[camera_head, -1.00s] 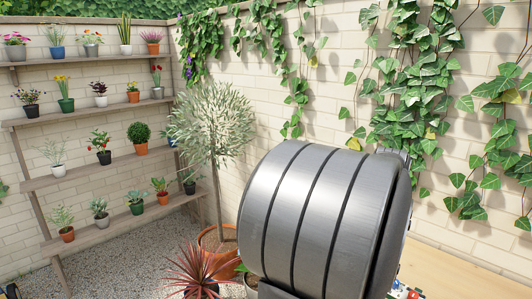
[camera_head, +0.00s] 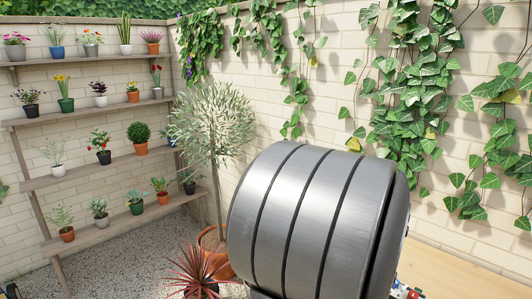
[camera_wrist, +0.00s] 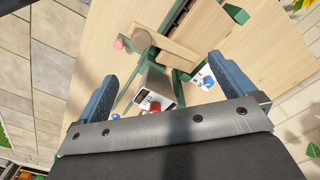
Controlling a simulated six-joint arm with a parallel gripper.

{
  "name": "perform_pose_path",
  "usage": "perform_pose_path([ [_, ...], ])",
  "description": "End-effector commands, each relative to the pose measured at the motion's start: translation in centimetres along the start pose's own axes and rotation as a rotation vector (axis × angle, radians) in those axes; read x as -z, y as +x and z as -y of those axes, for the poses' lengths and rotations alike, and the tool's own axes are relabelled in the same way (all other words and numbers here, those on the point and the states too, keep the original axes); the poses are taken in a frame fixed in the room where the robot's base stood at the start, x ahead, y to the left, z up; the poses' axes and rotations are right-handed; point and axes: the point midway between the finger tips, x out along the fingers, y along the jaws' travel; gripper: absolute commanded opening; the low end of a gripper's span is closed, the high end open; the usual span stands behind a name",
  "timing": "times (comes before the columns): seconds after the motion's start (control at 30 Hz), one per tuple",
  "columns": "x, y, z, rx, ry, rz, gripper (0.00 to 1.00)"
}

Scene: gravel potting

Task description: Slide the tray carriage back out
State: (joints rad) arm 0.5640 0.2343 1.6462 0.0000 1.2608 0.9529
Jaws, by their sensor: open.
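My gripper (camera_wrist: 162,67) is open in the wrist view, its two blue fingers spread apart with nothing gripped between them. Beyond the fingertips is a green-framed fixture (camera_wrist: 208,40) with a dark slot, on the wooden table. A wooden bar with a round brown knob (camera_wrist: 141,38) lies at the fixture's left end, ahead of the fingertips. I cannot tell for certain which part is the tray carriage. In the head view my arm hides most of the work area.
A metal box with a small display (camera_wrist: 155,92) sits between the fingers' lines, partly hidden by my gripper. A pink round piece (camera_wrist: 119,44) is left of the knob. The wooden table (camera_wrist: 110,20) has bare room at upper left. Potted plants (camera_head: 138,138) stand on shelves far left.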

Motion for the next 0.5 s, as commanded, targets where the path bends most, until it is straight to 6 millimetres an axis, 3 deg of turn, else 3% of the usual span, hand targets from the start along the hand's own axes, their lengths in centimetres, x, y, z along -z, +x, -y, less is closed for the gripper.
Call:
perform_pose_path([
  [0.03, 0.0, 0.0, -0.1, 0.0, 0.001, 0.0, 0.9],
  [0.13, 0.5, 0.3, -1.4, 0.0, 0.01, 0.0, 0.71],
  [0.27, 1.4, 1.1, -5.7, 0.0, 0.034, 0.0, 0.45],
  [0.4, 1.8, 2.1, -9.7, 0.0, 0.051, 0.0, 0.45],
  [0.5, 1.8, 2.6, -11.2, 0.0, 0.055, 0.001, 0.45],
])
